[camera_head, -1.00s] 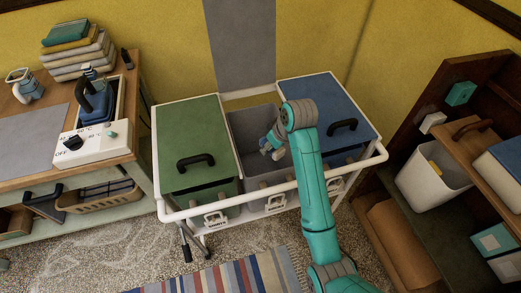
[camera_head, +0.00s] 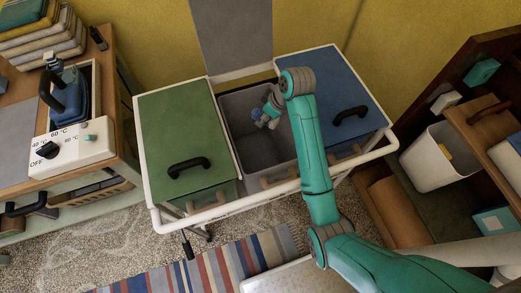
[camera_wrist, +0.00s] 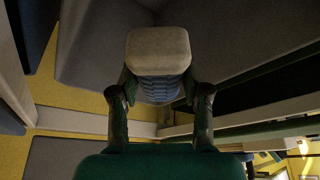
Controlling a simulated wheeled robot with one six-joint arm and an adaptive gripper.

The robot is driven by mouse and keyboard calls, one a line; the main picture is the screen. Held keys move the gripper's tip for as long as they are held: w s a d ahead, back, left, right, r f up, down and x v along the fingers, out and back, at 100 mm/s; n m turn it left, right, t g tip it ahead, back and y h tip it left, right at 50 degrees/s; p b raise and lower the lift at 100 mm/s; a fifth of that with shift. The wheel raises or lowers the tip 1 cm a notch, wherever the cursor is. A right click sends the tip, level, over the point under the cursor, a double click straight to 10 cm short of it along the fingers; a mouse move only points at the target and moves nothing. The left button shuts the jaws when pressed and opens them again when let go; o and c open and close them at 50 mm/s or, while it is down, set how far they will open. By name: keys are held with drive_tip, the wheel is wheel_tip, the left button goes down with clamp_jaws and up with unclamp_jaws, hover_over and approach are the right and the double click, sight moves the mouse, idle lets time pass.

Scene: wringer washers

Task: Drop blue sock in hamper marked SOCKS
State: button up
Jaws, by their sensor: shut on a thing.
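The blue sock (camera_wrist: 159,89) shows in the wrist view as a ribbed blue piece with a pale, blocky end. My gripper (camera_wrist: 159,96) is shut on it, one finger on each side. In the head view my gripper (camera_head: 266,117) is over the open grey middle hamper (camera_head: 262,152), near its back. A bit of blue shows at the fingers. How deep the sock hangs relative to the rim is hard to tell. No SOCKS marking is readable in these views.
The left hamper has a shut green lid (camera_head: 180,135) and the right one a shut blue lid (camera_head: 330,95), each with a black handle. A white rail (camera_head: 165,222) runs along the cart's front. A white bin (camera_head: 428,160) stands in the shelf at right.

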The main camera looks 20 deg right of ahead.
drive_tip(key=shift+f, duration=1.1)
drive_tip(key=o, duration=1.1)
drive_tip(key=v, duration=0.7)
drive_tip(key=shift+r, duration=0.2)
drive_tip(key=shift+s+r, duration=0.1)
